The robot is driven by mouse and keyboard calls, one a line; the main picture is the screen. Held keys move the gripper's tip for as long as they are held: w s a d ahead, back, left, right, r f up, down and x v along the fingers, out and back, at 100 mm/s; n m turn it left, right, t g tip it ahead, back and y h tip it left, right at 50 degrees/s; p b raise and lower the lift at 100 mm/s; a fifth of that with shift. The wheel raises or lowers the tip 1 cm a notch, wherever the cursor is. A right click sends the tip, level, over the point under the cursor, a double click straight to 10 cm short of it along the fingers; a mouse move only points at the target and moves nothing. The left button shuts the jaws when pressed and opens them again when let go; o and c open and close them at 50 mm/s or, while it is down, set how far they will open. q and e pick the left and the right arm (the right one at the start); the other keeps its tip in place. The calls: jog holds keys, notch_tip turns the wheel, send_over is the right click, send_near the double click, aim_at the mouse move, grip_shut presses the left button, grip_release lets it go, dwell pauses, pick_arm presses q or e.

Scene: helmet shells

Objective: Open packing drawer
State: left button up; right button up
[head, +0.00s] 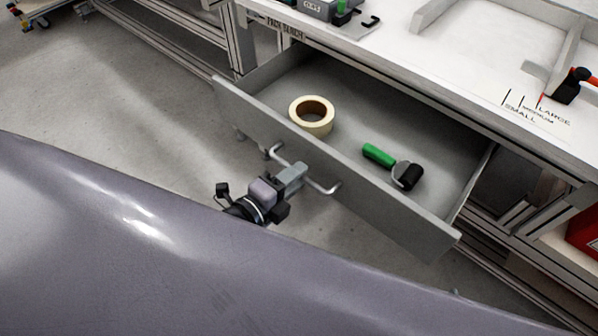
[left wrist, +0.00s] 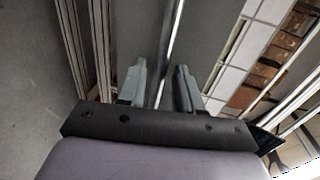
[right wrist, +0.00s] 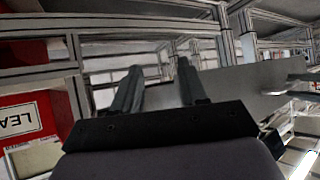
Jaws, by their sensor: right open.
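The packing drawer (head: 375,200) is pulled out from under the white bench, its grey front panel tilted across the head view. My left gripper (head: 291,176) is at the drawer's metal bar handle (head: 325,187), its fingers over the middle of the bar. In the left wrist view my left gripper (left wrist: 159,88) has its fingers apart, with a thin bright bar or edge running between them; whether they press on the handle cannot be told. My right gripper (right wrist: 157,88) shows only in the right wrist view, fingers apart and empty, with the grey drawer front (right wrist: 240,88) beyond.
A tape roll (head: 311,115) and a green-handled roller (head: 393,165) lie inside the drawer. The white bench top (head: 450,70) has size markings and tools. A red bin (right wrist: 30,115) with a label is at left in the right wrist view. Grey floor lies before the drawer.

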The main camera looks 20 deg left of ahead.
pick_arm(q)
jog(key=shift+v, duration=2.6)
jog(key=s+a+f+n+g+y, duration=0.1)
jog(key=s+f+n+g, duration=0.2)
jog(key=n, duration=0.7)
jog(key=s+a+f+n+g+y, duration=0.1)
jog(key=s+f+n+y, duration=0.2)
jog(key=n, duration=0.6)
notch_tip(320, 180, up, 9)
jog(key=s+a+p, duration=0.1)
jog(key=p, duration=1.2)
jog(key=shift+s+n+h, duration=0.15)
jog(key=shift+n+h, duration=0.15)
jog(key=shift+h, duration=0.1)
jog(key=shift+a+f, duration=0.1)
jog(key=shift+f, duration=0.05)
